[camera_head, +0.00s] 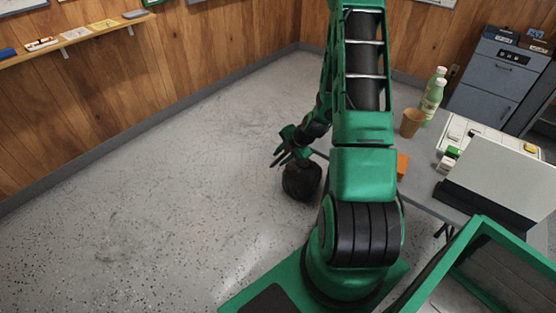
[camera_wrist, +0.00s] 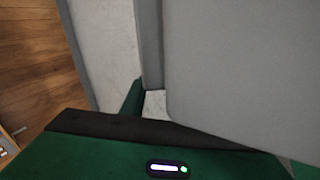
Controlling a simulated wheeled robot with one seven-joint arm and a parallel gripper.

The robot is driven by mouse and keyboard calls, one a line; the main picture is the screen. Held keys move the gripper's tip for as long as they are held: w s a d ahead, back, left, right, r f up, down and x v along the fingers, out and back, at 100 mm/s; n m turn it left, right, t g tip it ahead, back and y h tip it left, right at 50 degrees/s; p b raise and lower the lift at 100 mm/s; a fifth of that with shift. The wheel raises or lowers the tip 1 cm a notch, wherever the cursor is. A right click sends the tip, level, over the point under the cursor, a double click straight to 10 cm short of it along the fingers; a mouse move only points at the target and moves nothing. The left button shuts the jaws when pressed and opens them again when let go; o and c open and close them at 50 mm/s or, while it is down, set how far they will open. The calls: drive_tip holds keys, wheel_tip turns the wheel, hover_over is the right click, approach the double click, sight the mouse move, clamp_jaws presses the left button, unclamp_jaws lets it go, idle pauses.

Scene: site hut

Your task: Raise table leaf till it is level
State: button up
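The grey table (camera_head: 418,160) stands at the right in the head view. My arm covers its left end, so I cannot make out the hanging leaf or its angle there. In the wrist view a large flat grey panel (camera_wrist: 240,65), which looks like part of the table, fills the right side close to the camera. My gripper (camera_head: 280,157) is low, left of the table. One green finger (camera_wrist: 132,98) shows beside the panel's edge; the other is not clearly seen. I cannot tell whether the gripper is open or touches the panel.
The floor (camera_head: 150,200) at left is clear. Grey cabinets (camera_head: 492,88) stand behind.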

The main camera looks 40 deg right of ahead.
drive_tip(key=v, duration=0.8)
drive_tip(key=shift+d+r, duration=0.1)
